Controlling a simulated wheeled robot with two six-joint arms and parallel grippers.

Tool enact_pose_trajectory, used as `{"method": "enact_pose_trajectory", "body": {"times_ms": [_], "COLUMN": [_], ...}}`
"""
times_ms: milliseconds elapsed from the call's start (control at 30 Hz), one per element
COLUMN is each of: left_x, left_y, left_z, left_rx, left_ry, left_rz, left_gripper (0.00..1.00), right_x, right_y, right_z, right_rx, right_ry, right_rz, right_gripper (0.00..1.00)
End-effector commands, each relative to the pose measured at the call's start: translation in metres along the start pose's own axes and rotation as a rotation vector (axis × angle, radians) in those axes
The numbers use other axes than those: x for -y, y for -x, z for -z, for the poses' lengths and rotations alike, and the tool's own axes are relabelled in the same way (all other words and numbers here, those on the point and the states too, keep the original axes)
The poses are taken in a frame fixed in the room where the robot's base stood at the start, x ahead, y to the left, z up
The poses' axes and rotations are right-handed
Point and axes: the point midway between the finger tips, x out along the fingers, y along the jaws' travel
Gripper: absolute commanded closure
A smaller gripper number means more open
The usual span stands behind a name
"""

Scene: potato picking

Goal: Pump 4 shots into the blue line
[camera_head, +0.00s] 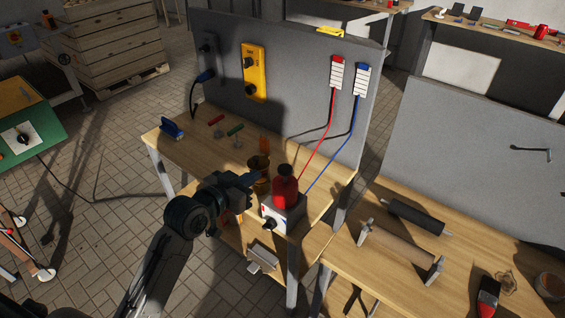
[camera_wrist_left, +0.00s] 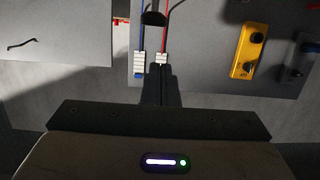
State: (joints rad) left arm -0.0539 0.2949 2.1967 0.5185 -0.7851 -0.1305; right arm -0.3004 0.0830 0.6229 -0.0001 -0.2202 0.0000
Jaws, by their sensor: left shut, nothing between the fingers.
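A pump box with a white front, a black knob and a red top (camera_head: 285,188) stands at the front right of the wooden bench. A blue line (camera_head: 330,157) and a red line (camera_head: 318,140) run from the box area up to the grey panel. They end at a blue-topped gauge (camera_head: 361,80) and a red-topped gauge (camera_head: 337,73). The wrist view shows the blue gauge (camera_wrist_left: 139,64) and red gauge (camera_wrist_left: 161,58) upside down. My left gripper (camera_head: 250,180) is shut and empty, just left of the red top. Whether they touch is unclear. My right gripper is not in view.
A yellow switch box (camera_head: 254,72) hangs on the grey panel (camera_head: 295,60). A blue tool (camera_head: 172,127), red and green handles and an amber-brown cup (camera_head: 260,164) are on the bench (camera_head: 200,150). Another bench at right holds rollers (camera_head: 418,216) and a red-handled brush (camera_head: 488,297).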

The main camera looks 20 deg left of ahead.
Motion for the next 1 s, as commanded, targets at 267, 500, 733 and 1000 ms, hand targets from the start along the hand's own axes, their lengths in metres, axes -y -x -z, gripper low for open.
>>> {"method": "enact_pose_trajectory", "body": {"times_ms": [267,500,733,1000], "left_x": [-0.011,-0.011,-0.011,-0.013], "left_y": [0.011,0.011,-0.008,-0.064], "left_z": [0.025,0.024,0.027,0.031], "left_rx": [-0.037,-0.036,-0.037,-0.037], "left_ry": [-0.02,-0.019,-0.014,-0.013], "left_rz": [-0.026,-0.025,-0.024,-0.026], "left_gripper": [1.0,1.0,1.0,1.0], "right_x": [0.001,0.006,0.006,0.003], "right_y": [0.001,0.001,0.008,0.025], "right_z": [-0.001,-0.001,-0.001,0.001], "right_rx": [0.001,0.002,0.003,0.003], "right_ry": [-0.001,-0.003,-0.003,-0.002], "right_rz": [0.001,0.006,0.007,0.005], "right_gripper": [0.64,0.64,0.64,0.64]}}
